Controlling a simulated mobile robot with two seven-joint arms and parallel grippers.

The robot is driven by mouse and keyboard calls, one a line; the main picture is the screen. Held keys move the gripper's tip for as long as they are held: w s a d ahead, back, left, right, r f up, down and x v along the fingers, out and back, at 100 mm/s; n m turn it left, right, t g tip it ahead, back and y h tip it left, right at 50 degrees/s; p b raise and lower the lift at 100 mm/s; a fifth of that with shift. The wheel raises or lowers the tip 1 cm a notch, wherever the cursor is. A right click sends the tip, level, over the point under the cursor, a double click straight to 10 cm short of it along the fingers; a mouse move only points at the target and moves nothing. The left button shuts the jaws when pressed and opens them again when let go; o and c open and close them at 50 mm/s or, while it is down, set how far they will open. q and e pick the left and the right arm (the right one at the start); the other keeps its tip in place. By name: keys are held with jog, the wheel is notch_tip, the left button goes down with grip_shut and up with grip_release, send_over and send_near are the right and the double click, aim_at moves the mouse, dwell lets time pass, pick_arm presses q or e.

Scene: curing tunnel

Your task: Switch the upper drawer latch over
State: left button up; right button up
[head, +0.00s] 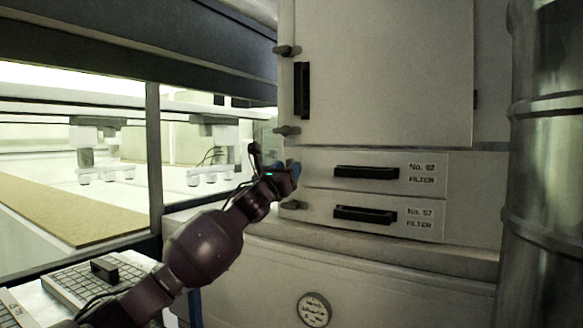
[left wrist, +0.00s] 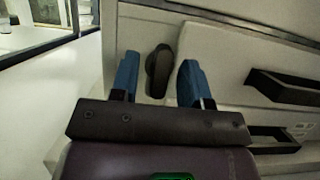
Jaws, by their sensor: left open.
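The upper drawer (head: 318,165), labelled No. 92 FILTER, appears shut and has a black bar handle (head: 366,172). My left gripper (head: 288,168) is at the left end of this drawer and hides its latch in the head view. In the left wrist view, the upper drawer latch (left wrist: 157,68) is a dark rounded lever, roughly upright in the picture. It lies between the two blue fingers of my open left gripper (left wrist: 158,80), with a gap on each side. I cannot tell how deep the fingers reach around it. My right gripper is not in view.
Below is the No. 57 drawer with its own handle (head: 365,215) and latch (head: 294,205). Above is a cabinet door (head: 390,75) with two latches at its left edge. A metal duct (head: 545,160) stands at the right. A framed tunnel opening lies at the left.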

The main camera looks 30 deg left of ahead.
pick_arm(q)
jog(key=shift+w+r, duration=0.2)
jog(key=shift+w, duration=0.05)
grip_shut()
